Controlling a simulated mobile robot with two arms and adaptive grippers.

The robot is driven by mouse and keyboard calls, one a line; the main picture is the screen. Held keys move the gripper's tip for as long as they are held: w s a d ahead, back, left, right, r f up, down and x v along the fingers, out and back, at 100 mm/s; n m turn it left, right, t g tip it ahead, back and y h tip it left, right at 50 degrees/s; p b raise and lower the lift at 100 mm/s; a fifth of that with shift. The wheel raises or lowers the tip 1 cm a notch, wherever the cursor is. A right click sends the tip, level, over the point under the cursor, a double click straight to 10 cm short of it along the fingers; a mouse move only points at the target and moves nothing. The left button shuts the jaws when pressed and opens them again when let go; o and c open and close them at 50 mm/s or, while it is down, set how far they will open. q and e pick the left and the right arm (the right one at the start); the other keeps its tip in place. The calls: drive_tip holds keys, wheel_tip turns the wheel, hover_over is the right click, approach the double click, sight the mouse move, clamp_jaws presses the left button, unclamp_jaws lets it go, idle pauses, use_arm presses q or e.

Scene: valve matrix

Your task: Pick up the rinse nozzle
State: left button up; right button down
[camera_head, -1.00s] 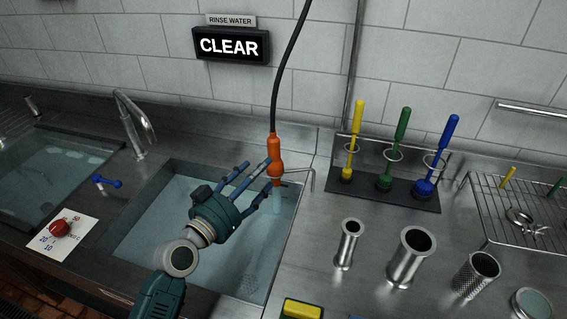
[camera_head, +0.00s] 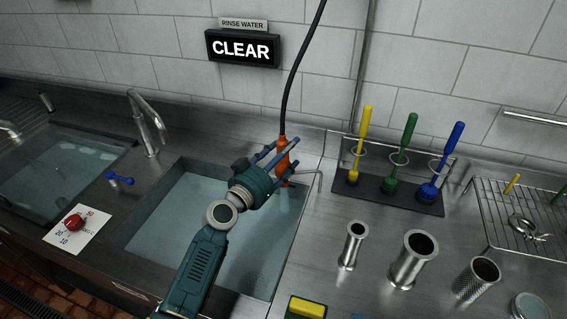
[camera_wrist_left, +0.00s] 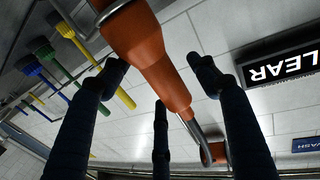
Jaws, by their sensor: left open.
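The orange rinse nozzle (camera_head: 283,156) hangs upright from a black hose over the right back part of the sink. In the left wrist view the nozzle (camera_wrist_left: 147,52) runs between the spread fingers, with a metal hook bar near its lower end. My left gripper (camera_head: 281,163) is open, its fingers reaching around the nozzle; gaps show between the fingers and the nozzle in the left wrist view. The fingers partly hide the nozzle in the head view. My right gripper is not in view.
The water-filled sink (camera_head: 140,220) lies below, with a faucet (camera_head: 147,122) at its left. A rack of yellow, green and blue brushes (camera_head: 400,195) and metal cylinders (camera_head: 413,260) stand to the right. A sign (camera_head: 242,48) reading CLEAR is on the wall.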

use_arm(q)
drive_tip(key=shift+s, duration=0.1)
drive_tip(key=c, duration=1.4)
drive_tip(key=shift+r, duration=0.15)
drive_tip(key=shift+c, duration=0.2)
